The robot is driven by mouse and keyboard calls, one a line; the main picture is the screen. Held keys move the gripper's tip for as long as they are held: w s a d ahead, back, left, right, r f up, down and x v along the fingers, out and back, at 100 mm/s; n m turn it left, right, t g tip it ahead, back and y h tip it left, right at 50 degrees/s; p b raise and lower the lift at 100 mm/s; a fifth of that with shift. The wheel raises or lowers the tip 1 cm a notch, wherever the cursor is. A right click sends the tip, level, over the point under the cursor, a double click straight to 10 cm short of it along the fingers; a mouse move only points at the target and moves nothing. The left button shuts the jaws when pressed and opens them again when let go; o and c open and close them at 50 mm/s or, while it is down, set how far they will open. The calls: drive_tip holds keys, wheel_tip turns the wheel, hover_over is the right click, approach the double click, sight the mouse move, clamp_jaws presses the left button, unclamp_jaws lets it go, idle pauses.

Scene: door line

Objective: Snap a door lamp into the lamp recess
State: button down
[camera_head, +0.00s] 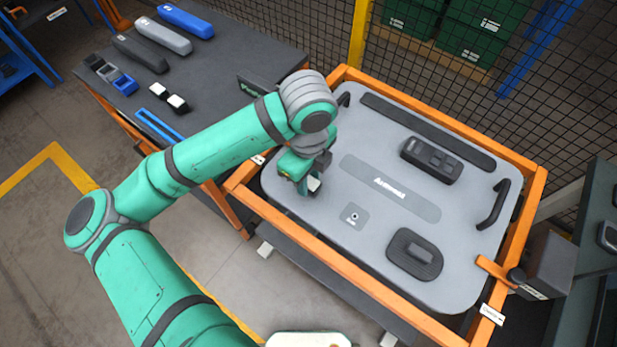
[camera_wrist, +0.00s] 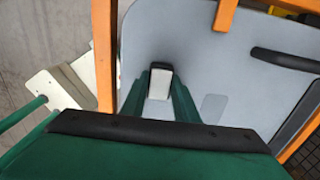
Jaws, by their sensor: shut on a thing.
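My gripper (camera_head: 310,187) is over the left part of a grey door panel (camera_head: 300,225). It is shut on a small door lamp (camera_head: 314,183) with a white lens. In the wrist view the lamp (camera_wrist: 160,84) sits between the two green fingers, its white face and dark end showing. I cannot tell whether the lamp touches the panel. The lamp recess cannot be made out; the gripper and arm cover part of the panel there.
The panel lies in an orange frame (camera_head: 400,312). It carries a switch block (camera_head: 431,160), a dark handle (camera_head: 493,205) and an oval speaker-like part (camera_head: 414,255). A dark table (camera_head: 225,75) at left holds two more lamps (camera_head: 177,103), armrests (camera_head: 162,36) and switches (camera_head: 110,72). A mesh fence stands behind.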

drive_tip(key=shift+w+f, duration=0.1)
drive_tip(key=shift+f, duration=0.45)
idle(0.5)
